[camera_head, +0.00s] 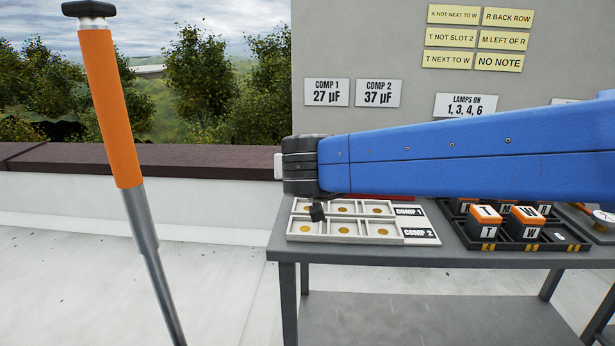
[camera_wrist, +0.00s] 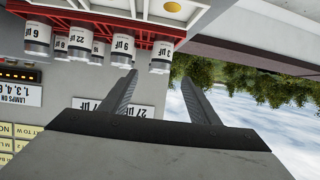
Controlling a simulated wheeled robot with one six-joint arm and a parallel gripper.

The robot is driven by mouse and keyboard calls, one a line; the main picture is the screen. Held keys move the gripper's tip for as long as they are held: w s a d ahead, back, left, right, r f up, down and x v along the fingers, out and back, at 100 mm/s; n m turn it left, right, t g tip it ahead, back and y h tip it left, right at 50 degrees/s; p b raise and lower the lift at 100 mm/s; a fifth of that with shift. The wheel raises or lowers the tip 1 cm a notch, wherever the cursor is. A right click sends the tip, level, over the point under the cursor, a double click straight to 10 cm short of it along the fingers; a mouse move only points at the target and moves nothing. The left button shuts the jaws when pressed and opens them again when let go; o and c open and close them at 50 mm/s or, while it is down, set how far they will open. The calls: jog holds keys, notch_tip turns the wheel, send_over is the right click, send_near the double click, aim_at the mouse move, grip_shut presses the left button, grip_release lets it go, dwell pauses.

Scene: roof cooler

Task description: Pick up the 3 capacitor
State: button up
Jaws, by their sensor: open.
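In the wrist view, which is upside down, a row of white cylindrical capacitors sits in a red rack (camera_wrist: 88,20). The end one, the capacitor that seems to read 3 µF (camera_wrist: 162,55), is nearest my gripper (camera_wrist: 159,77). Beside it is the 9 µF capacitor (camera_wrist: 123,48); others are marked 22 and 6. My gripper is open, with nothing between its two fingers. The 3 capacitor lies beyond the fingertips, apart from them as far as I can tell. In the head view my blue arm hides the capacitors, and only a red strip of the rack (camera_head: 399,197) shows.
A white tray (camera_head: 413,241) with round gold spots in its compartments, labelled COMP 1 and COMP 2, lies on the grey table (camera_head: 355,254). A black tray (camera_head: 485,239) holds orange-topped blocks marked T and W. The wall (camera_head: 400,40) behind carries signs and yellow notes.

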jog(key=x, duration=1.4)
jog(key=shift+w+f, duration=0.1)
jog(key=shift+w, duration=0.1)
jog(key=c, duration=1.2)
